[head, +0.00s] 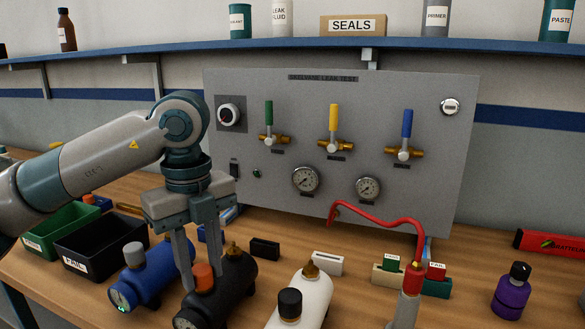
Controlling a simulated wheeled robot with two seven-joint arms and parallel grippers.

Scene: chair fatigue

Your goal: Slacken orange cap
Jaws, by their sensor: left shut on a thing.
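The orange cap (204,276) sits on top of a black cylinder (232,287) lying on the bench. My left gripper (203,272) points straight down over it, with one finger at the cap's left side and the other behind its right side. The fingers are shut on the cap, which looks still seated on the cylinder. A brass fitting (233,249) stands farther back on the same cylinder. My right gripper is not in view.
A blue cylinder with a grey cap (148,277) lies close on the left, a white one with a black cap (302,296) on the right. Green and black bins (100,247) stand at left. A grey valve panel (340,150) rises behind. A red hose (385,220) arches at right.

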